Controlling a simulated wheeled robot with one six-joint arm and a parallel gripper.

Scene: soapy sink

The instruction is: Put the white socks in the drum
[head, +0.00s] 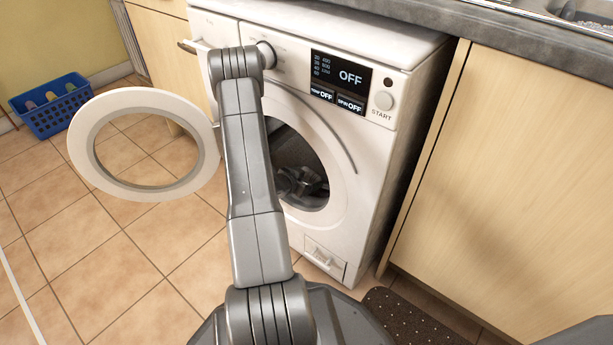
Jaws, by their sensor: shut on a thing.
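The white washing machine (345,243) stands against the counter with its round door (83,150) swung wide open to the left. Its dark drum (288,145) shows through the opening, partly covered by my arm. My gripper (300,184) shows as a grey shape inside the drum opening, low in it. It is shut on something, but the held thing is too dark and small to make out. I cannot pick out any white socks in this view.
A blue basket (58,118) with several coloured things stands on the tiles at the far left. A wooden cabinet (500,180) is on the right, and a dark dotted mat (415,318) lies below. The left floor is mostly clear.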

